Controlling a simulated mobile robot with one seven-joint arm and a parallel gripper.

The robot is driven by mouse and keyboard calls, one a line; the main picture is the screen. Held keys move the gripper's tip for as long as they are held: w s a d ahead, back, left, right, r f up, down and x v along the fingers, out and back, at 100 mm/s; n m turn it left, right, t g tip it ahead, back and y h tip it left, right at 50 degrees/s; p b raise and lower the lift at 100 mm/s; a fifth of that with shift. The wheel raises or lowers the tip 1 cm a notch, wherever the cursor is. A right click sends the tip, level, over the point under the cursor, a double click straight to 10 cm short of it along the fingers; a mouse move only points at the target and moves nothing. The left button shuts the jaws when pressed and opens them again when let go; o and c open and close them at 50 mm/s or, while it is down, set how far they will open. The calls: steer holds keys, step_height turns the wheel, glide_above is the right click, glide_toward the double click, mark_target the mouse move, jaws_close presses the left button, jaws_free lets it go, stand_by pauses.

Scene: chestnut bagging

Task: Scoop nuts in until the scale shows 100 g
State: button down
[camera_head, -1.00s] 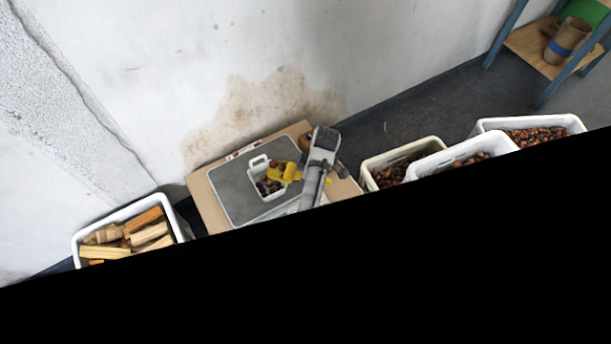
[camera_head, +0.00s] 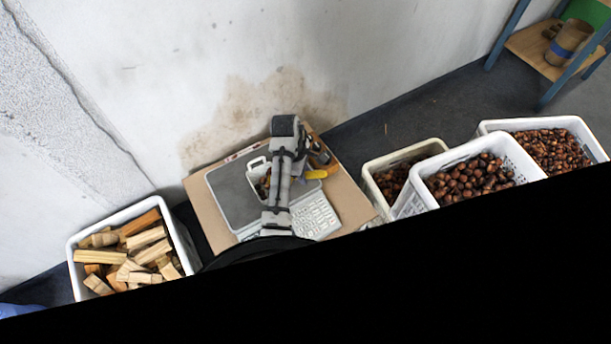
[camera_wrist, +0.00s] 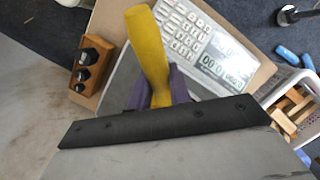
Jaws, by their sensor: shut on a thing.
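My gripper (camera_wrist: 158,92) is shut on the yellow handle (camera_wrist: 147,45) of a scoop, between purple fingers. The handle also shows in the head view (camera_head: 316,174). The scoop's bowl cannot be made out. A white container (camera_head: 256,163) with some nuts in it stands on the grey plate (camera_head: 225,198) of the scale; my arm partly covers it. My gripper is just right of the container. The scale's keypad (camera_head: 313,216) faces front. Its lit display (camera_wrist: 226,62) shows in the wrist view, but I cannot read the digits surely.
The scale sits on a cardboard box (camera_head: 352,200) against the wall. At right are white crates of nuts (camera_head: 405,200), (camera_head: 590,140) and a cream one (camera_head: 375,165). A white crate (camera_head: 72,270) of wood pieces is at left. A wooden block (camera_wrist: 78,82) holds black-knobbed weights.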

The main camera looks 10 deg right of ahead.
steer(key=shift+w+a+r+g+h+b, duration=0.35)
steer(key=shift+a+r+g+h+b, duration=0.2)
steer(key=shift+r+h, duration=0.3)
steer(key=shift+w+a+r+g+h+b, duration=0.3)
steer(key=shift+a+r+g+h+b, duration=0.1)
steer(key=shift+a+r+h, duration=0.35)
steer(key=shift+w+a+r+h+p, duration=0.3)
steer(key=shift+a+r+h+p, duration=0.3)
steer(key=shift+p, duration=0.35)
steer(key=shift+d, duration=0.2)
steer(key=shift+s+d+f+y+p, duration=0.1)
steer(key=shift+s+d+y+p, duration=0.3)
steer(key=shift+p, duration=0.8)
steer(key=d+f+y+p, duration=0.1)
steer(key=s+d+f+t+y, duration=0.1)
steer(key=f+y, duration=0.1)
steer(key=d+f+t+y+p, duration=0.1)
steer(key=f, duration=0.1)
steer(key=shift+s+d+p, duration=0.2)
steer(key=shift+s+p, duration=0.05)
steer(key=shift+p, duration=0.1)
steer(key=t+y+p, duration=0.1)
steer(key=d+t+y, duration=0.1)
steer(key=y, duration=0.1)
steer(key=shift+s+f+y+p, duration=0.2)
steer(key=shift+y+p, duration=0.1)
steer(key=shift+p, duration=0.1)
step_height(320, 180, up, 3)
steer(key=p, duration=0.3)
steer(key=shift+r, duration=0.15)
